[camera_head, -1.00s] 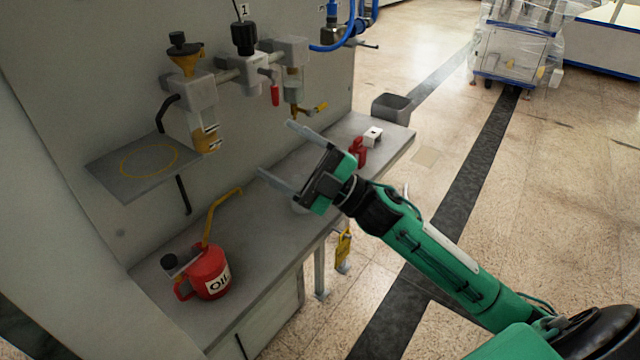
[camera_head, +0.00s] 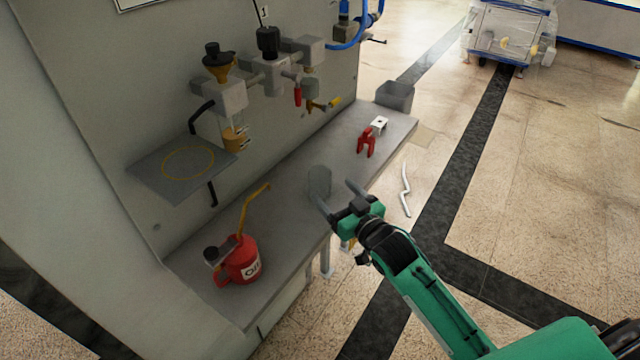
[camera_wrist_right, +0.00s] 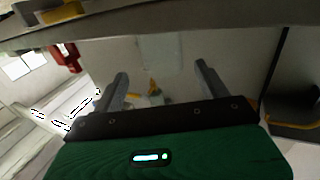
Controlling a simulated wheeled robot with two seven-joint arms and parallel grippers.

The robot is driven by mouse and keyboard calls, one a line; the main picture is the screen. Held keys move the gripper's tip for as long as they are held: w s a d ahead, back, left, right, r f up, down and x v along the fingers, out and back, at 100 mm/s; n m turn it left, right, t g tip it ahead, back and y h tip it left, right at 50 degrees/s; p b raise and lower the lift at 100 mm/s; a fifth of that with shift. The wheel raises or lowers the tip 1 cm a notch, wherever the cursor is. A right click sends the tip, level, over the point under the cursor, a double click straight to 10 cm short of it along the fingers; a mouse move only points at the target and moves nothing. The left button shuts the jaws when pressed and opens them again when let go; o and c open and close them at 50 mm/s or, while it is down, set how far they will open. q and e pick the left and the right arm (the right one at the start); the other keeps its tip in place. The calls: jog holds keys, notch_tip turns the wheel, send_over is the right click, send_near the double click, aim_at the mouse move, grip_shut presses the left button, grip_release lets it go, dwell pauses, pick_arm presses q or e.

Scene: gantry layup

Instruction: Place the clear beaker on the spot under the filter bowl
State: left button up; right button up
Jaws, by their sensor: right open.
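The clear beaker (camera_head: 319,181) stands upright on the bench, looking like a pale grey see-through cylinder. My right gripper (camera_head: 337,193) is open and empty beside it, with its fingers pointing at the beaker from the front right. The amber filter bowl (camera_head: 235,140) hangs below the left wall unit. A yellow ring (camera_head: 188,163) marks the grey shelf plate (camera_head: 150,173) below and left of that bowl; the plate is empty. My left gripper is not in view.
A red oil can (camera_head: 240,262) with a yellow spout stands at the bench's near left. A red clamp-like object (camera_head: 367,142), a small white block (camera_head: 379,124) and a grey bin (camera_head: 395,96) are towards the far end. Bare bench (camera_head: 285,222) lies between can and beaker.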

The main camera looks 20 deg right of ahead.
aim_at(314, 171)
jog(key=x, duration=0.2)
jog(key=shift+w+a, duration=0.1)
jog(key=shift+w, duration=0.2)
jog(key=shift+w+a+r, duration=0.1)
jog(key=shift+w, duration=0.1)
jog(key=p+x, duration=0.1)
jog(key=x, duration=0.3)
jog(key=shift+a+r+p, duration=0.2)
jog(key=shift+a+p, duration=0.05)
jog(key=shift+p, duration=0.15)
jog(key=shift+w, duration=0.3)
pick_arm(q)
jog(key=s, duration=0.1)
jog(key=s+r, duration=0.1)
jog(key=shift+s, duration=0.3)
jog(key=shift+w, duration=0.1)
pick_arm(e)
jog(key=shift+c, duration=0.3)
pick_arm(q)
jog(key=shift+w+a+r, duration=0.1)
pick_arm(e)
jog(key=c, duration=1.1)
